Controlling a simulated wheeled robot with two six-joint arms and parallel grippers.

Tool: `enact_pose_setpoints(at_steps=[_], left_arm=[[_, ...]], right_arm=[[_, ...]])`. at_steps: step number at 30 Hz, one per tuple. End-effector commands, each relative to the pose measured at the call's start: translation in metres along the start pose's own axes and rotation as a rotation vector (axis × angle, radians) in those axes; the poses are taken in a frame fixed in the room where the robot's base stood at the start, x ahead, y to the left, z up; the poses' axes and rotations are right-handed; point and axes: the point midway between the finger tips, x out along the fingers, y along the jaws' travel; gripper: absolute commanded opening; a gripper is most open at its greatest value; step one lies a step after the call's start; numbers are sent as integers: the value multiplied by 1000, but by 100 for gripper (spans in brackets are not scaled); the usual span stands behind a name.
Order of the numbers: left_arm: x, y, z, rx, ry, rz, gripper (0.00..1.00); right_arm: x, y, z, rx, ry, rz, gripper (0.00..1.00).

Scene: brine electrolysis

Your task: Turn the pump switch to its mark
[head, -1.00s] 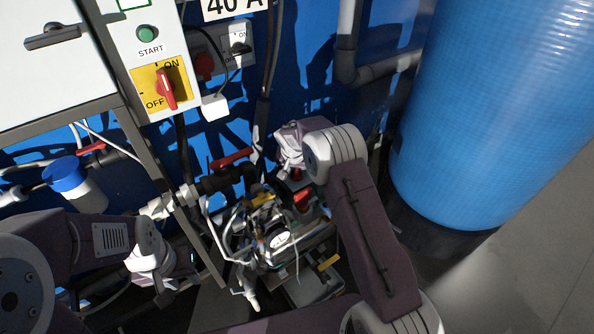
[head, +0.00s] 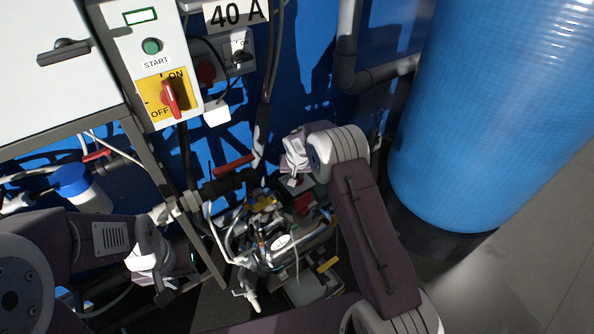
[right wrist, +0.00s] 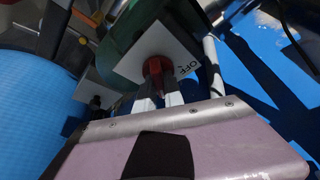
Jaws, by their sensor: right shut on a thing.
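The pump switch is a red knob (right wrist: 157,68) on a white plate (right wrist: 133,66) marked OFF, fixed to a green rounded housing, in the right wrist view. My right gripper (right wrist: 159,88) has its two pale fingers shut on the knob. The knob's exact angle against its mark is hard to tell. In the head view the right gripper (head: 294,178) reaches down beside the blue wall, and the knob is not clearly visible there. My left gripper (head: 165,296) hangs at the lower left, away from the switch. Its fingers are too dark to read.
A control panel (head: 134,55) with a green START button and a red ON/OFF handle (head: 171,99) stands at the upper left. Pipes with a red-handled valve (head: 234,164) and cluttered fittings lie left of the right gripper. A large blue tank (head: 490,110) stands at the right.

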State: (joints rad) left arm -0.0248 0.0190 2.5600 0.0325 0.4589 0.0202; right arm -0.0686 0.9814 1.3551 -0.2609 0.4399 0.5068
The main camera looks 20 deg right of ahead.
Motion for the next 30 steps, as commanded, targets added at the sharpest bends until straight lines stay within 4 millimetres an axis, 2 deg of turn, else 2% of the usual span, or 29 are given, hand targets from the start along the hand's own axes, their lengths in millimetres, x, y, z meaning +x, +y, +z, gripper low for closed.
enact_pose_setpoints(at_steps=[1, 3, 10, 24, 30], left_arm=[[-13, 0, -1, 0, 0, 0, 36], [-20, 0, -2, 0, 0, 0, 36], [-25, 0, -3, 0, 0, 0, 36], [25, 0, 3, 0, 0, 0, 36], [36, -1, 4, 0, 0, 0, 36]], right_arm=[[-6, 1, -2, -34, -2, -15, 0], [-6, 1, -2, -94, -3, -40, 0], [0, 1, 0, -291, 0, -124, 0], [6, 1, 1, -709, 4, -295, 0], [3, 0, 0, -882, 2, -367, 0]])
